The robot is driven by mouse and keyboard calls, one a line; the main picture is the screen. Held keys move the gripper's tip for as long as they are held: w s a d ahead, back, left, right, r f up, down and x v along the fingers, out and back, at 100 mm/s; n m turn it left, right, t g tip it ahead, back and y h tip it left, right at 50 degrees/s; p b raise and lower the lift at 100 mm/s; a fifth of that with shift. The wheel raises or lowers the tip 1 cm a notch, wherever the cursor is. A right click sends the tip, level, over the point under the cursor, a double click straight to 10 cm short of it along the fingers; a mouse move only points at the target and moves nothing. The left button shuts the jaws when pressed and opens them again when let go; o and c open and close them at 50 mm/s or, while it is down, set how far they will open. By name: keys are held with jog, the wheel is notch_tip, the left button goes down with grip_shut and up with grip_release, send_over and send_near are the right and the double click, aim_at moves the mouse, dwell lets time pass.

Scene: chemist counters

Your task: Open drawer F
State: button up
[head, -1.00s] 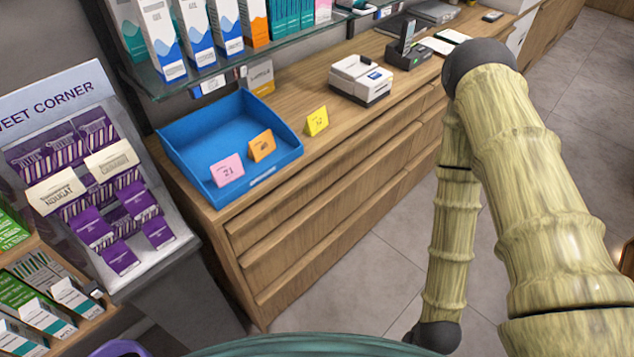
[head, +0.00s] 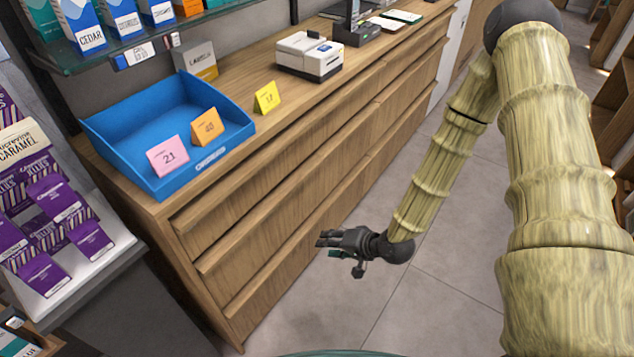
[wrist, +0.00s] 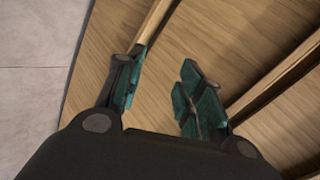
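The wooden counter (head: 157,208) has stacked drawer fronts with long ledge-like pulls, in at least two columns. A left-column drawer front (head: 235,216) faces my gripper's side. No letter F is readable on any drawer, so I cannot tell which is drawer F. All the fronts I see look closed. My gripper (head: 324,242) is low over the floor, in front of the drawers. In the wrist view my gripper (wrist: 160,92) is open and empty, with its two fingers apart. A wooden pull (wrist: 150,27) runs close by the left finger; I cannot tell if they touch.
A blue tray (head: 115,163) and numbered cards stand on the counter, with a white printer (head: 310,57) behind. A sweets stand (head: 70,285) is at the left. The floor (head: 445,280) in front of the drawers is clear.

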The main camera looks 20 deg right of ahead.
jog(key=w+d+r+m+t+y+b, duration=0.25)
jog(key=w+b, duration=0.25)
jog(key=w, duration=0.3)
jog(key=t+y+b, duration=0.2)
jog(key=t+b, duration=0.2)
jog(key=b, duration=0.1)
send_near(315, 169)
jog(key=shift+m, duration=0.45)
jog(key=b+x, duration=0.1)
jog(key=x, duration=0.8)
grip_shut()
